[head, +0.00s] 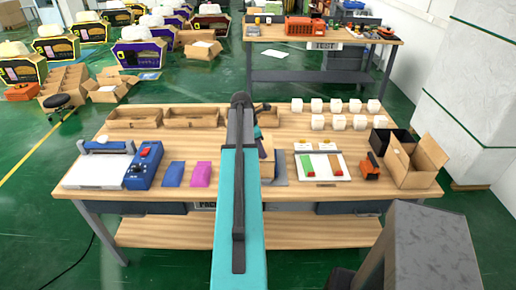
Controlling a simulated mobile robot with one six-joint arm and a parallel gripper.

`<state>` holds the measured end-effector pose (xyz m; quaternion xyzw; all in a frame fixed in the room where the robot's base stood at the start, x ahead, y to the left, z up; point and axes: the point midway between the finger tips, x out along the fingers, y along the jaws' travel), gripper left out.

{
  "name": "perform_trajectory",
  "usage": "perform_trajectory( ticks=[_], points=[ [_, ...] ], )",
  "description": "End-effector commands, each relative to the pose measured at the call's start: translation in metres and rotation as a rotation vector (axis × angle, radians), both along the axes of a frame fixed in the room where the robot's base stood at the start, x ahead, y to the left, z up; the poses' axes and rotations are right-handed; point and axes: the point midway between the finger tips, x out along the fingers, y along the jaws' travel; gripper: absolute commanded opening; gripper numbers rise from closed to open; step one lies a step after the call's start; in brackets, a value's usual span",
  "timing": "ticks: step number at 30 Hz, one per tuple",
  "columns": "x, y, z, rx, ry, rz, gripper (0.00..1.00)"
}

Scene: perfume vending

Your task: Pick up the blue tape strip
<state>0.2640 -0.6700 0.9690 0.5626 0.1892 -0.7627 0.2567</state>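I cannot clearly make out a blue tape strip. A white board (322,174) on the right half of the table holds a green strip (306,164) and a red strip (335,164). A flat blue piece (173,174) lies at the front left, beside a pink one (201,174); I cannot tell whether either is tape. My gripper (262,122) is over the middle of the table, small and mostly hidden behind my teal arm, so its fingers and anything between them do not show clearly.
A blue device with a red button (145,165) and a white plate (97,171) stand at the left. Brown trays (191,117) lie at the back left. White cubes (338,122) stand at the back right. An open cardboard box (417,165) is at the right edge.

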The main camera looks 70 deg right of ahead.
Motion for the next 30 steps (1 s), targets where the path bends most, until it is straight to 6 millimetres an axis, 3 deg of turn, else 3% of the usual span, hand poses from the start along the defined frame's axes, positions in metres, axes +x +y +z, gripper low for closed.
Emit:
perform_trajectory(
  ticks=[16, 21, 30],
  points=[
    [0.0002, 0.0002, -0.0007, 0.000, 0.000, 0.000, 0.27],
    [0.0004, 0.0002, -0.0007, 0.000, 0.000, 0.001, 0.00],
    [0.0004, 0.0004, -0.0007, 0.000, 0.000, 0.001, 0.00]
  ],
)
